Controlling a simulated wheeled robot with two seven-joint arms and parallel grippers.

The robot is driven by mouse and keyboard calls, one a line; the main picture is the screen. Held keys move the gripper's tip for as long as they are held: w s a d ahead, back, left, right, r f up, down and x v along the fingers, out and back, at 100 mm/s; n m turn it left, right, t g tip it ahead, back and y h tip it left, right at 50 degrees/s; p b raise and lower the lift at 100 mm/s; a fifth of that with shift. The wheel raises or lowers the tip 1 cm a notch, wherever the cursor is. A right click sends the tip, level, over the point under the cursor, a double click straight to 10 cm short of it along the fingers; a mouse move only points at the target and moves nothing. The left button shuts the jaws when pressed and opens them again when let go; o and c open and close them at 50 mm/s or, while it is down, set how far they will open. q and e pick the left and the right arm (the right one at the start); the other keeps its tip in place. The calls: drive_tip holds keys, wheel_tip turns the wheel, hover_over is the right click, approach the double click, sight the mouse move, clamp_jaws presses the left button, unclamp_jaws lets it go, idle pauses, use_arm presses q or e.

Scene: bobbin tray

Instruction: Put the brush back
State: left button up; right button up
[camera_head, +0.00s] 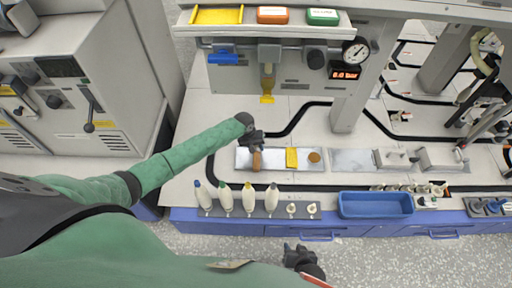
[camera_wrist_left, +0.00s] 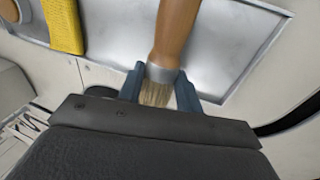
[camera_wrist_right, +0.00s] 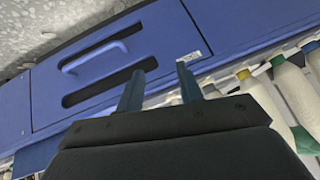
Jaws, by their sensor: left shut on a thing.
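The brush has a brown wooden handle (camera_wrist_left: 177,30), a metal ferrule and pale bristles (camera_wrist_left: 155,93). In the head view the brush (camera_head: 257,160) is at the left end of a metal tray (camera_head: 273,165). My left gripper (camera_head: 254,140) is over the tray, with its fingers (camera_wrist_left: 160,85) on both sides of the brush at the ferrule and bristles. It is shut on the brush. Whether the brush touches the tray is hard to tell. My right gripper (camera_head: 297,250) is in front of the bench, and its fingers (camera_wrist_right: 160,85) are apart and empty.
A yellow piece (camera_head: 291,158) and a round brown piece (camera_head: 314,157) lie on the same tray. Several bobbins (camera_head: 248,198) stand along the bench front. A blue bin (camera_head: 376,204) is to the right. A shelf with a gauge (camera_head: 355,50) overhangs behind.

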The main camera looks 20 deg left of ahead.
use_arm(q)
drive_tip(key=shift+f, duration=0.15)
drive_tip(key=o, duration=1.1)
use_arm(e)
drive_tip(key=shift+r, duration=0.1)
use_arm(q)
drive_tip(key=v, duration=1.2)
drive_tip(key=shift+p, duration=0.4)
use_arm(e)
drive_tip(key=r, duration=0.3)
drive_tip(key=shift+w+g, duration=0.3)
drive_tip(key=shift+s, duration=0.15)
